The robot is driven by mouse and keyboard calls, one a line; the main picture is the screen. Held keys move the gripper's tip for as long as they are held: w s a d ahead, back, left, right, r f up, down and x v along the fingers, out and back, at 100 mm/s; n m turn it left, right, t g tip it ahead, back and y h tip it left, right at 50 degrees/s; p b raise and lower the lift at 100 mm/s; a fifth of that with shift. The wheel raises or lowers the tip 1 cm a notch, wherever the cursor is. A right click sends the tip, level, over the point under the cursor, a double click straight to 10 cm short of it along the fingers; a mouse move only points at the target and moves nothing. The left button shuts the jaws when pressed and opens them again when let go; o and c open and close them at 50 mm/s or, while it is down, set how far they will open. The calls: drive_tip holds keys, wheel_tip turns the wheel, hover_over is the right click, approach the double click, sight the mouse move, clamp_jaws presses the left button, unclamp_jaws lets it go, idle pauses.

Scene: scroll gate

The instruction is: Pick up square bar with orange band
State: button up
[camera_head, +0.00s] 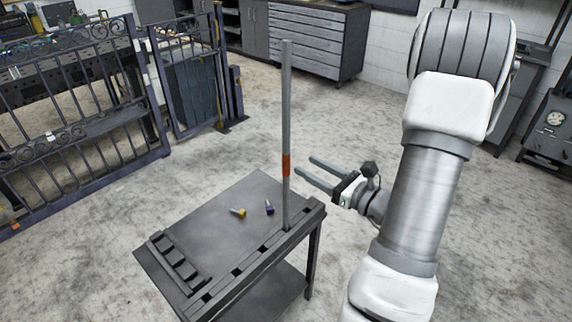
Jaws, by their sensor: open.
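The square bar (286,110) is a tall grey rod standing upright at the back right end of the small dark cart (215,218). Its orange band (286,165) is a little below the middle of the bar. The foot of the bar sits at a slot in the cart's right edge. My gripper (304,168) is at band height, just right of the bar, with its two fingers pointing left toward it. The fingers are apart and nothing shows between them. I cannot tell the exact depth gap between fingertips and bar.
A yellow-tipped piece (238,212) and a dark small piece (269,207) lie on the cart top. A black slotted rack (178,264) is at its front left. Dark scroll gates (80,120) stand at left, a drawer cabinet (312,40) behind. Floor around the cart is clear.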

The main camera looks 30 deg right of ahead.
sight(284, 153)
drive_tip(key=x, duration=1.1)
drive_tip(key=shift+w+a+f, duration=0.1)
drive_tip(key=shift+f, duration=0.05)
clamp_jaws()
idle(0.7)
idle(0.4)
